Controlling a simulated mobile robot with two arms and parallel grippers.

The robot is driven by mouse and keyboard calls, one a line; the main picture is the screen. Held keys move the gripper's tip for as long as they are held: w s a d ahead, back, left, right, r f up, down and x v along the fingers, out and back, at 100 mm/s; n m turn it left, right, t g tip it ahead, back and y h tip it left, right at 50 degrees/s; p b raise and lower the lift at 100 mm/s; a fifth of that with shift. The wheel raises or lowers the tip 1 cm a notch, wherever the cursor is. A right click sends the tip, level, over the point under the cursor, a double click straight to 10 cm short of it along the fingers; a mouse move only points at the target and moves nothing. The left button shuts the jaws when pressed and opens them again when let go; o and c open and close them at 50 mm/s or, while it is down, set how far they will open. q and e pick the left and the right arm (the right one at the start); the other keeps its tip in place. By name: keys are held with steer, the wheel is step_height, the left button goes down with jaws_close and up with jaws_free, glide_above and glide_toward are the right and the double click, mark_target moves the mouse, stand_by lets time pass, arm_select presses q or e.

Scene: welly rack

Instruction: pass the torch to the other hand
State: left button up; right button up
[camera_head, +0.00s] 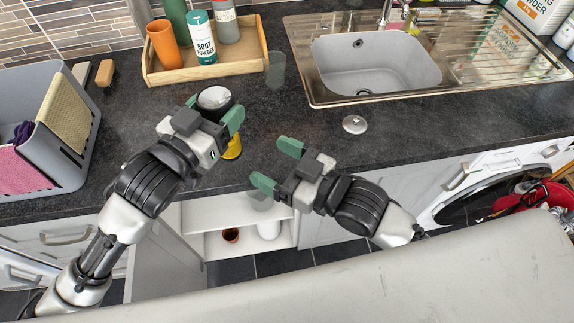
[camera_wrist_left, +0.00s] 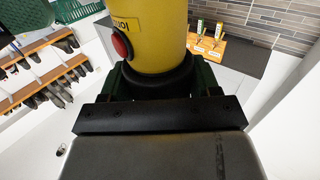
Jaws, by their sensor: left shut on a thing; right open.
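The torch is yellow with a black head. In the head view its pale round lens end (camera_head: 214,98) faces up between the fingers of my left gripper (camera_head: 212,112), and part of its yellow body (camera_head: 234,147) shows below the gripper. In the left wrist view the yellow torch (camera_wrist_left: 150,35) has a red button on its side, and its black collar sits between the green fingers. My left gripper is shut on it, above the counter's front edge. My right gripper (camera_head: 276,165) is open and empty to the right of the torch, apart from it, its green fingers pointing left.
A dark counter (camera_head: 320,130) runs behind both grippers. A wooden tray (camera_head: 215,70) with bottles and an orange cup stands at the back. A grey basket (camera_head: 75,150) is at the left, a sink (camera_head: 375,65) at the right. A small metal disc (camera_head: 354,124) lies on the counter.

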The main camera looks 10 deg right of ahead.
mark_target(234, 142)
steer(key=x, duration=0.9)
steer(key=shift+w+a, duration=0.2)
steer(key=shift+w, duration=0.1)
steer(key=c, duration=0.9)
arm_select(q)
steer(key=o, duration=1.3)
arm_select(e)
steer(key=shift+c, duration=0.7)
arm_select(q)
steer(key=shift+a, duration=0.15)
